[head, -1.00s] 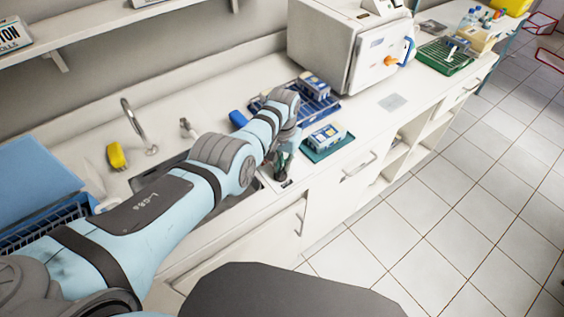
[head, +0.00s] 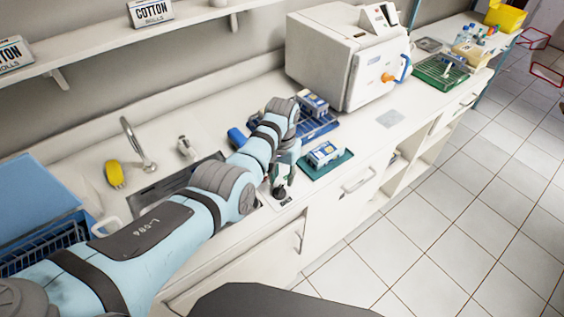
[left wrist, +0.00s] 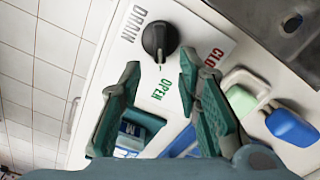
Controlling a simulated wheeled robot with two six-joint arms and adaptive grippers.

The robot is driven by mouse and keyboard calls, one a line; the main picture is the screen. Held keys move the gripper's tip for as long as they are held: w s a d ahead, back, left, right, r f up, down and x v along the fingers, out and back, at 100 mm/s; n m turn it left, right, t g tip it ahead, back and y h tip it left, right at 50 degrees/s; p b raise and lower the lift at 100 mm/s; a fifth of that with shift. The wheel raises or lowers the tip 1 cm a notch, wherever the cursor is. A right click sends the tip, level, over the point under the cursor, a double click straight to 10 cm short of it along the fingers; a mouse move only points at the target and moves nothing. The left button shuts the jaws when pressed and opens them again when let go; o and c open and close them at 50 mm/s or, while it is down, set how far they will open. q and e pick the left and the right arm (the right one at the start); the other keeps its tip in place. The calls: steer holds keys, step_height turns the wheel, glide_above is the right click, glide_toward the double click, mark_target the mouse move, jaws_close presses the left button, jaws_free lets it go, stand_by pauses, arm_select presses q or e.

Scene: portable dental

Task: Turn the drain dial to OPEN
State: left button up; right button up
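The drain dial (left wrist: 160,38) is a black round knob on a white plate marked DRAIN, with a green OPEN label (left wrist: 162,82) and a red CLOSED label, partly hidden (left wrist: 211,58). The knob's light pointer mark faces toward the OPEN label. My left gripper (left wrist: 160,66) is open, its two green fingers apart on either side of the label, with the knob just beyond the tips. I see no finger clearly touching the knob. In the head view my left gripper (head: 287,168) is above the plate at the counter's front edge. My right gripper is not in view.
The sink (head: 150,190) and faucet (head: 138,145) lie left of the dial. A green tray (head: 318,170) with a blue-white box is close on the right. A blue rack (head: 325,127) and white autoclave (head: 335,65) stand behind. A yellow sponge (head: 115,174) lies by the sink.

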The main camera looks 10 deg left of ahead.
arm_select(q)
step_height(320, 180, up, 10)
steer(key=shift+f, duration=0.2)
